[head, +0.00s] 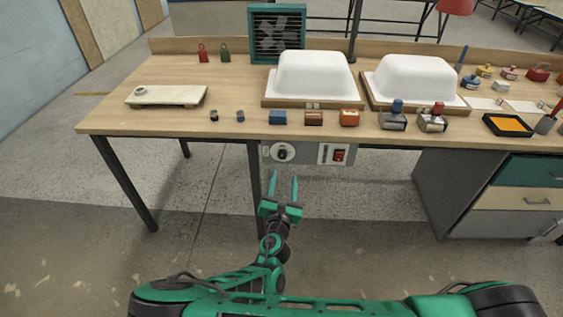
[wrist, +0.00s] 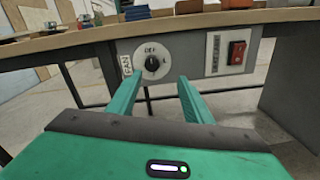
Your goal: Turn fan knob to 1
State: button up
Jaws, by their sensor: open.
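The fan knob (head: 282,153) is a black knob on a round white dial, set in a grey panel under the table's front edge. It also shows in the wrist view (wrist: 152,64), with "OFF" above the knob, a mark to its right and a "FAN" label at the left. My gripper (head: 284,176) is open and empty, just below and in front of the panel. In the wrist view my gripper's two green fingers (wrist: 156,82) point toward the dial, apart from the knob. The fan (head: 277,33) is a dark green box at the table's back.
A red rocker switch (head: 339,155) sits on the same panel, right of the dial. The wooden table (head: 170,68) overhangs the panel and carries two white tub shells (head: 314,75) and several small blocks. A drawer cabinet (head: 440,190) is at the right.

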aim_at(282, 157)
jog(key=shift+n+y, duration=0.5)
jog(key=w, duration=0.7)
jog(key=w+a, duration=0.1)
jog(key=w, duration=0.2)
jog(key=shift+w+f, duration=0.15)
jog(key=shift+f, duration=0.05)
jog(key=c, duration=1.1)
jog(key=shift+o, duration=0.2)
